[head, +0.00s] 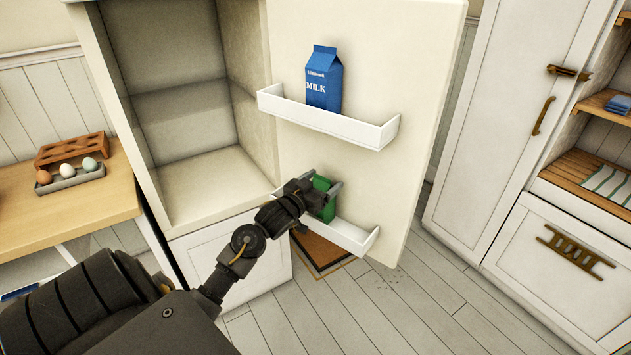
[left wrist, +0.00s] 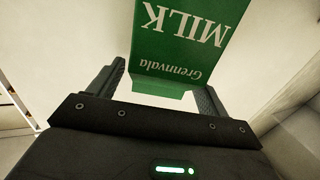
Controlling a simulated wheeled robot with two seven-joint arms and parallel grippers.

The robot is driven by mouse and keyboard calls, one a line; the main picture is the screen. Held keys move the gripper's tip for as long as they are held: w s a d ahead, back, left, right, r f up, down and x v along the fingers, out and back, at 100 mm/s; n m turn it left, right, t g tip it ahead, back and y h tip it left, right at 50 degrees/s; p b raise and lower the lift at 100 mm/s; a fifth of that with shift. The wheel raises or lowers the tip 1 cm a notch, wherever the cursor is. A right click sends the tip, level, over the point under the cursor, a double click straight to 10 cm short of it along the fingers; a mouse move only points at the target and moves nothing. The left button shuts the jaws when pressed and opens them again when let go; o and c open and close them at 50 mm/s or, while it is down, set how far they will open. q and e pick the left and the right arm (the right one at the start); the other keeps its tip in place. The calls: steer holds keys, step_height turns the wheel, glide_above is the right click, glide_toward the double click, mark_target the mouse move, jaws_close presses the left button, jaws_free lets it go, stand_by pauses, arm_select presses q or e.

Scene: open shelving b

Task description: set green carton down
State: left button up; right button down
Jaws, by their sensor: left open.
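The green milk carton (head: 325,198) stands at the lower door shelf (head: 352,236) of the open fridge door. My left gripper (head: 320,183) is at the carton, and the arm hides part of it. In the left wrist view, the carton (left wrist: 190,45) shows its "MILK" lettering upside down, between the two fingers of my gripper (left wrist: 160,85). The fingers are apart, with a visible gap beside the carton on the left. Whether the carton's base touches the shelf is hidden. My right gripper is not in view.
A blue milk carton (head: 323,80) stands on the upper door shelf (head: 335,124). The fridge interior (head: 205,185) is empty. A wooden counter (head: 70,215) at the left holds an egg tray (head: 70,179) and a brown rack (head: 72,149). White cabinets (head: 500,120) stand at the right, with clear floor before them.

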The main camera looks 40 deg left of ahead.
arm_select(q)
steer(key=s, duration=1.2)
steer(key=shift+d, duration=0.35)
